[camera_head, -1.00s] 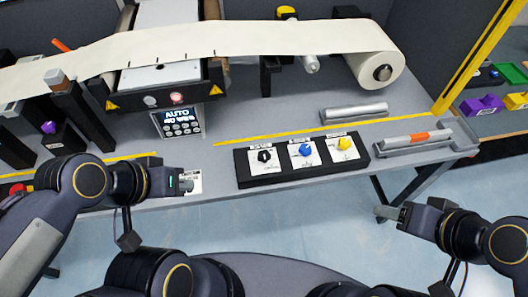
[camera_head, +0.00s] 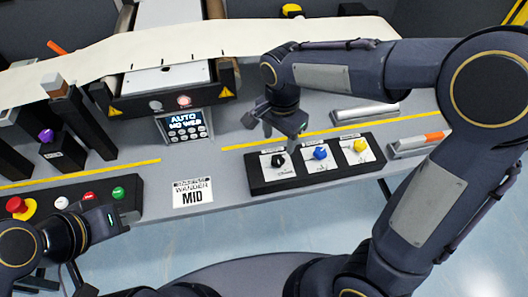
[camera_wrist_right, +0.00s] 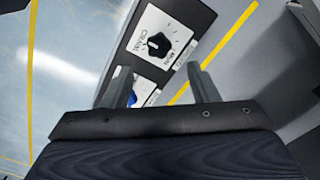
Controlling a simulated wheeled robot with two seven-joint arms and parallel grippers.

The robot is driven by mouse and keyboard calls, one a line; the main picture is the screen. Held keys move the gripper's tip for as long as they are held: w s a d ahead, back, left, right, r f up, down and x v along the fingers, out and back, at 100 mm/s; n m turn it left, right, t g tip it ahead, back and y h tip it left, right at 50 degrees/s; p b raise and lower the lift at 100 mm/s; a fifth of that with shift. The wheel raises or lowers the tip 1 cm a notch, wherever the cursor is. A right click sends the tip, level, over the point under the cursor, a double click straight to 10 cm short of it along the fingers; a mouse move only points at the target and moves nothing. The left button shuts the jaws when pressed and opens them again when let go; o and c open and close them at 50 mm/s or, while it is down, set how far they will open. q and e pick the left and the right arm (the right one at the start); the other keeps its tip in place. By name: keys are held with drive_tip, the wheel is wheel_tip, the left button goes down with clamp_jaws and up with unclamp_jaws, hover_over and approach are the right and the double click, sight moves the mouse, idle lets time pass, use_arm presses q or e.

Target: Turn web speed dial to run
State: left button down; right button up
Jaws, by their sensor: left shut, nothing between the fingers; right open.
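A black panel (camera_head: 255,180) near the table's front edge carries three dials on white cards. The black dial (camera_head: 279,160) is leftmost, the blue dial (camera_head: 320,154) in the middle, the yellow dial (camera_head: 360,146) at the right. In the right wrist view the black dial (camera_wrist_right: 156,46) has a card that seems to read CRAWL; other lettering is unclear. My right gripper (camera_head: 284,130) is open and empty above the panel's back edge, near the black dial. Its fingers (camera_wrist_right: 160,85) point toward the panel; one partly hides the blue dial (camera_wrist_right: 132,98). My left gripper (camera_head: 128,218) is shut and empty, left of the panel.
A button box (camera_head: 135,200) with a red emergency button (camera_head: 16,205) is beside my left gripper. A display (camera_head: 185,126) and the web (camera_head: 200,45) are behind. Metal bars (camera_head: 415,146) lie to the right.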

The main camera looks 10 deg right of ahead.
sight(278, 158)
wheel_tip(278, 158, down, 8)
drive_tip(key=shift+d+r, duration=0.1)
drive_tip(key=shift+r, duration=0.1)
drive_tip(key=c, duration=1)
drive_tip(key=shift+o, duration=0.2)
